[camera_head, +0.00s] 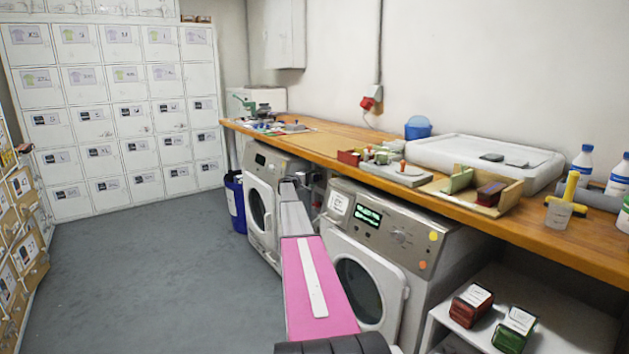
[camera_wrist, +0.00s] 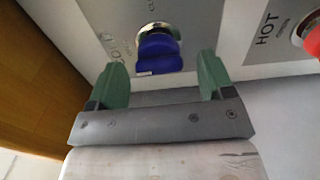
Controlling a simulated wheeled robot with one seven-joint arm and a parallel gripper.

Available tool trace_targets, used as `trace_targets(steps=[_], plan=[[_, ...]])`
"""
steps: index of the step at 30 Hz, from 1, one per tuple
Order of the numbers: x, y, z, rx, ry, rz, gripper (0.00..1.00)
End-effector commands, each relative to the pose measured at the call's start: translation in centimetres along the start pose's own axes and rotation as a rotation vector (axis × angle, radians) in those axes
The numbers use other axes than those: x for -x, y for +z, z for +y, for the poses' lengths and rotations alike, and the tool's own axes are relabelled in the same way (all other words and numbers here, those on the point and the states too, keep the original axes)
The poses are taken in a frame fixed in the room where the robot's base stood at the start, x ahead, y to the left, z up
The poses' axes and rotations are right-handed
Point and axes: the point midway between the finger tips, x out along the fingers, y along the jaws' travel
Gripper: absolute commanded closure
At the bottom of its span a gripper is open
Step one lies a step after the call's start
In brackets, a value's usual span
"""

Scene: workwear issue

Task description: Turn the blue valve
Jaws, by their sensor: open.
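The blue valve (camera_wrist: 158,52) shows in the wrist view as a blue handle on a round metal fitting, on a grey plate (camera_wrist: 190,14) with partly readable lettering that looks like "COLD". My gripper (camera_wrist: 160,64) is open, with one green finger to the left of the blue handle and one to the right. The handle lies between the fingertips in the picture, with a gap on each side; I cannot tell the exact depth. In the head view my arm reaches toward the gap between two washing machines, and the blue valve cannot be made out there.
A red valve (camera_wrist: 313,40) marked "HOT" is at the right of the wrist view. In the head view, a near washing machine (camera_head: 395,240) and a far one (camera_head: 262,200) stand under a wooden counter (camera_head: 560,235). A blue bin (camera_head: 236,205) is beyond. Open floor lies left.

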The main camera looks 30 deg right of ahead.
Motion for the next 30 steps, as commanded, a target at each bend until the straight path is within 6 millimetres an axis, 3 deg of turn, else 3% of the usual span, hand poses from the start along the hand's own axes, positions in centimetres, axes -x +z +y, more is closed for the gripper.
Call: trace_targets(steps=[9,15,30], plan=[[6.0,0.2,0.0,0.001,0.0,0.002,0.25],[8.6,0.1,0.0,0.001,0.0,0.001,0.25],[8.9,0.0,-0.1,0.001,0.0,0.0,0.25]])
